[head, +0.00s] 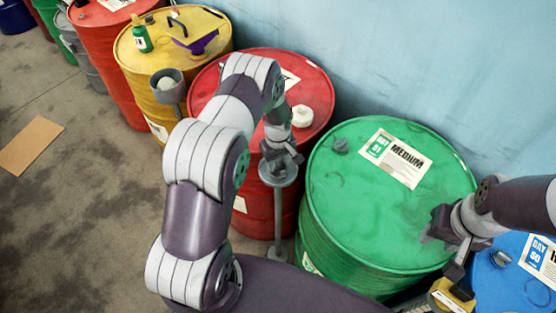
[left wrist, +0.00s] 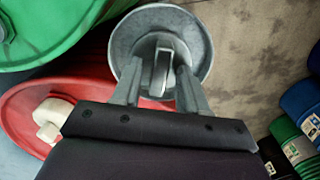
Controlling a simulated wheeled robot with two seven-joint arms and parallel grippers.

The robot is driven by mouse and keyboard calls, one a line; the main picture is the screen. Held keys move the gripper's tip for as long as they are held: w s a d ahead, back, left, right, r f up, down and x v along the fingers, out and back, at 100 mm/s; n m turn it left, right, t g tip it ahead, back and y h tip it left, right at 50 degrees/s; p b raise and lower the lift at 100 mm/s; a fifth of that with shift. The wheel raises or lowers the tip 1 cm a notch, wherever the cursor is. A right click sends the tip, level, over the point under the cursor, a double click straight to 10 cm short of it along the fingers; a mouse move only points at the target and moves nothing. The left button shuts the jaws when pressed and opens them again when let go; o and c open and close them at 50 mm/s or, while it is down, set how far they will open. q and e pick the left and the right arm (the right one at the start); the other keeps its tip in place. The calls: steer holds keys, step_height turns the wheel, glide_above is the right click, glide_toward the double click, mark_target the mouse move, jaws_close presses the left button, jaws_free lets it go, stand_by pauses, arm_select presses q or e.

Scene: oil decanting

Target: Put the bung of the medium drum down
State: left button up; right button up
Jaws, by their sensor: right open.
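The medium drum (head: 375,220) is green, with a white MEDIUM label on its lid. My left gripper (head: 281,158) points down over a small round grey dish on a stand (head: 279,205), left of the drum. In the left wrist view, its fingers (left wrist: 160,82) close in on both sides of a grey bung with an upright fin (left wrist: 162,68), over the dish (left wrist: 195,35). Whether the bung touches the dish is hard to tell. My right gripper (head: 440,250) is open, low over the drum's near right edge.
A small dark cap (head: 340,146) sits on the green lid. A red drum (head: 320,85) with a white cap (head: 302,116) stands behind the stand. A blue drum (head: 510,275) is at right, a yellow drum (head: 150,50) at back left. Floor at left is mostly clear.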

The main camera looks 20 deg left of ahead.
mark_target(278, 162)
arm_select(q)
steer(key=shift+s+r, duration=0.1)
steer(key=shift+r, duration=0.2)
step_height(278, 162, up, 7)
steer(key=b, duration=0.3)
steer(key=s+d+r+m, duration=0.3)
steer(key=s+r+m, duration=0.4)
steer(key=r, duration=0.4)
steer(key=s+d+r+m+t, duration=0.15)
steer(key=s+m, duration=0.25)
steer(key=s, duration=0.8)
steer(key=shift+n, duration=0.3)
steer(key=f+b, duration=0.4)
steer(key=b, duration=0.1)
steer(key=shift+w+d+f, duration=0.25)
steer(key=shift+w+f, duration=0.05)
steer(key=shift+w, duration=0.05)
